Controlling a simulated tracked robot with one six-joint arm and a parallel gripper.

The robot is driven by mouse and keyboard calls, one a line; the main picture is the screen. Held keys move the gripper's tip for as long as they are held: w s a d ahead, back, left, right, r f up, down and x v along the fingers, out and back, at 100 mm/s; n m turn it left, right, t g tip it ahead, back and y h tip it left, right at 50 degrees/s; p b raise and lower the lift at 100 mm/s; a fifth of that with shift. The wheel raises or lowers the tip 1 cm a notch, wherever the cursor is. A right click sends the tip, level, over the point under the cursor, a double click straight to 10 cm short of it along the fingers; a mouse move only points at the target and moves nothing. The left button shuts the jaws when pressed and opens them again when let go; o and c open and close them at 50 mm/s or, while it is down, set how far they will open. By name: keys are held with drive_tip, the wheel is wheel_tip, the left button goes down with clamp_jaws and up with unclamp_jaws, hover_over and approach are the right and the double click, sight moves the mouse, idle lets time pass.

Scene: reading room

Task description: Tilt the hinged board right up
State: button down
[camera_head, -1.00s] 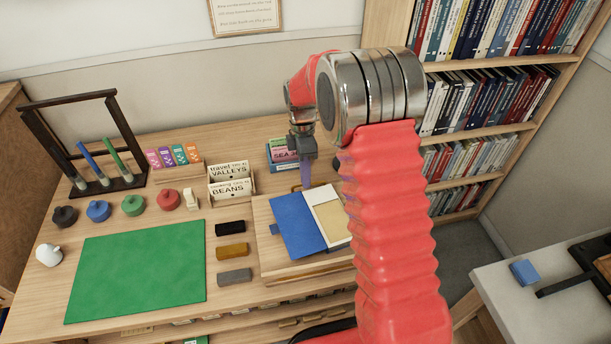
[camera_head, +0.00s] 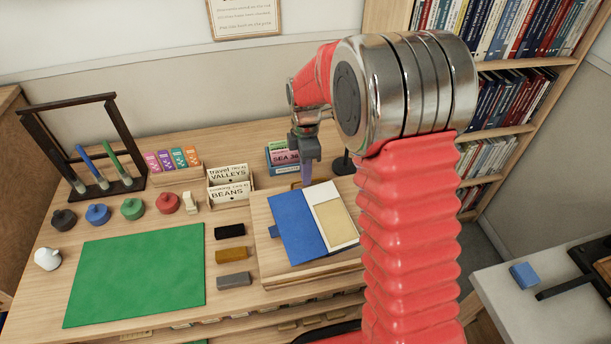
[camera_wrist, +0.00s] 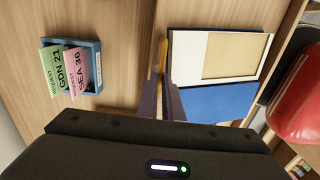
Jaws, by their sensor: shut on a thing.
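The hinged board (camera_head: 263,232) is a pale wooden panel at the right of the table in the head view. It lies flat or nearly so; I cannot tell a small tilt. An open blue folder (camera_head: 296,226) with a white-framed tan page (camera_head: 335,217) lies on it and also shows in the wrist view (camera_wrist: 215,102). My gripper (camera_head: 305,177) is at the board's far edge, pointing down. In the wrist view my gripper (camera_wrist: 165,88) is shut on a brass-coloured handle (camera_wrist: 162,52) beside the folder. The handle is partly hidden by the fingers.
A blue card box (camera_head: 283,164) stands close behind, left of my gripper. A card holder (camera_head: 231,188), dark, brown and grey blocks (camera_head: 232,253) and a green mat (camera_head: 138,272) lie left of the board. A bookshelf (camera_head: 490,140) stands behind right.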

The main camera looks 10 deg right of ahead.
drive_tip(key=shift+t, duration=0.8)
drive_tip(key=shift+s+r, duration=0.3)
drive_tip(key=shift+r, duration=0.35)
drive_tip(key=shift+s+r, duration=0.3)
drive_tip(key=shift+r, duration=0.35)
drive_tip(key=shift+s+r, duration=0.3)
drive_tip(key=shift+r, duration=0.35)
drive_tip(key=shift+s+r, duration=1)
drive_tip(key=shift+r, duration=0.05)
drive_tip(key=c, duration=2.3)
unclamp_jaws()
drive_tip(key=shift+s, duration=0.15)
drive_tip(key=o, duration=0.4)
drive_tip(key=shift+r, duration=0.15)
drive_tip(key=r, duration=0.4)
drive_tip(key=s+r, duration=0.1)
drive_tip(key=r, duration=0.8)
drive_tip(key=shift+s+r, duration=0.15)
drive_tip(key=shift+s, duration=0.15)
